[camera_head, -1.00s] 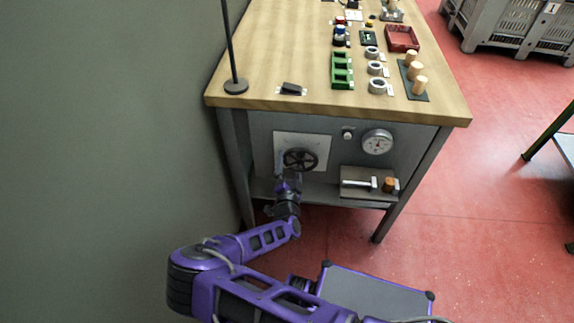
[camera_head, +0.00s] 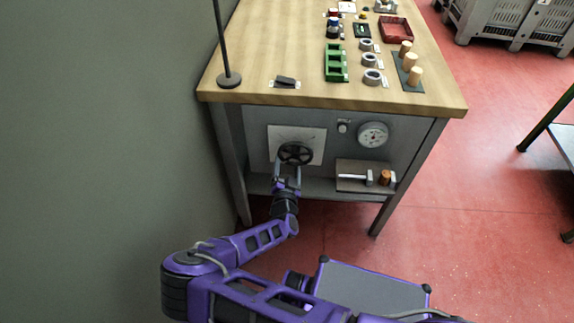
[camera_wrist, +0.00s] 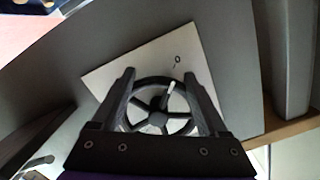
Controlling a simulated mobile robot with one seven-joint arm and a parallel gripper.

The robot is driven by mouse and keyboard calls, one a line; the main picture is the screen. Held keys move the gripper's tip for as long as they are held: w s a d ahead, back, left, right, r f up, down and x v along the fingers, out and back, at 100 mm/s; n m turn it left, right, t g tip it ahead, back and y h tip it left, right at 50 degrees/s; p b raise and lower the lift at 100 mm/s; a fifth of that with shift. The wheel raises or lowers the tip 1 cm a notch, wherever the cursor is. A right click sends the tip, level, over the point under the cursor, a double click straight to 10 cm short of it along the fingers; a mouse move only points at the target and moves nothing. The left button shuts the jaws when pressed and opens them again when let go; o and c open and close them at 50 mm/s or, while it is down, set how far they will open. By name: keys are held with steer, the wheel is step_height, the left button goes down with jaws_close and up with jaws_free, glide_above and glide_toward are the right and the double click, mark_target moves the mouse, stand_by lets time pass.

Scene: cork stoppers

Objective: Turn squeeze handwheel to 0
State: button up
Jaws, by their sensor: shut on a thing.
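The squeeze handwheel (camera_head: 308,153) is a dark spoked wheel on a pale square plate (camera_head: 318,138) on the front of the workbench. In the wrist view, the handwheel (camera_wrist: 158,118) lies between the two fingers of my gripper (camera_wrist: 160,76). My gripper (camera_head: 288,168) is shut on the handwheel, one finger at each side of its rim. A white mark (camera_wrist: 169,88) on the wheel points up and slightly right, roughly toward the printed 0 (camera_wrist: 178,60) on the plate. The fingers hide parts of the rim's sides.
A round dial gauge (camera_head: 372,135) and a small knob (camera_head: 342,127) sit right of the wheel. Below them is a shelf with a metal clamp and a cork-coloured piece (camera_head: 384,177). The bench top (camera_head: 290,60) holds a green rack (camera_head: 335,62), rings and corks.

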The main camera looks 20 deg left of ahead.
mark_target(296, 156)
steer(key=shift+t, duration=0.6)
steer(key=r, duration=0.1)
steer(key=w+d+r, duration=0.1)
steer(key=r, duration=0.1)
steer(key=w+d+r, duration=0.1)
steer(key=shift+r, duration=0.4)
steer(key=o, duration=0.9)
steer(key=shift+c, duration=0.2)
steer(key=c, duration=0.5)
steer(key=shift+o, duration=0.2)
steer(key=shift+s, duration=0.15)
steer(key=p+v, duration=0.1)
steer(key=v, duration=0.5)
steer(key=shift+s+a+r, duration=0.1)
steer(key=shift+s+r, duration=0.1)
steer(key=s+d+f+g, duration=0.1)
steer(key=s+f, duration=0.2)
steer(key=s, duration=0.9)
steer(key=shift+s+d+f, duration=0.15)
steer(key=shift+s+f, duration=0.05)
steer(key=shift+f, duration=0.05)
